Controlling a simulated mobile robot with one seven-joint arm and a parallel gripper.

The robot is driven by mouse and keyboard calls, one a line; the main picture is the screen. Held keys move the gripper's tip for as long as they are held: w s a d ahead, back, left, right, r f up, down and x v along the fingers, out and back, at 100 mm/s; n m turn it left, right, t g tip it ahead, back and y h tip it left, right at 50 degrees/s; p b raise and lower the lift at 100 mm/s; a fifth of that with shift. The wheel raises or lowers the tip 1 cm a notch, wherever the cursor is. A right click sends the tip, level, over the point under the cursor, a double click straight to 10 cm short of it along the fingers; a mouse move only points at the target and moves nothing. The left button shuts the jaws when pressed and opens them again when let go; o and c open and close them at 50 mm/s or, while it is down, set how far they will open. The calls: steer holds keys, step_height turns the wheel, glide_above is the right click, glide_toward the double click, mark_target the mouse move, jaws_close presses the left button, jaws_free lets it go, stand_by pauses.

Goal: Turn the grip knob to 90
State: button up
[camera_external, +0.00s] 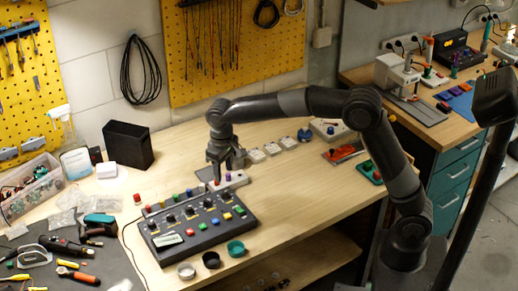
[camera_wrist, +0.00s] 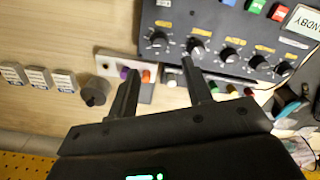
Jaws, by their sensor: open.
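The dark control box (camera_external: 195,222) lies on the bench with a row of black knobs and coloured buttons. In the wrist view, the box (camera_wrist: 215,20) is upside down at the upper right. Its row of knobs includes an end knob (camera_wrist: 157,39) and a neighbouring knob (camera_wrist: 195,46). The yellow labels are too blurred to tell which one is the grip knob. My gripper (camera_external: 226,172) is open and empty, pointing down behind the box's far right corner. In the wrist view, my gripper's fingers (camera_wrist: 160,72) are spread apart, touching no knob.
A white strip (camera_wrist: 112,58) with purple and orange buttons lies by the box, close to the fingers. A dark round piece (camera_wrist: 95,91) stands nearby. Three round cups, including a green one (camera_external: 236,248), stand before the box. Tools cover the grey mat (camera_external: 100,258) at left.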

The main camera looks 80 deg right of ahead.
mark_target(225, 192)
step_height(225, 192, down, 9)
steer(key=shift+r, duration=0.1)
steer(key=shift+c, duration=0.4)
steer(key=c, duration=0.9)
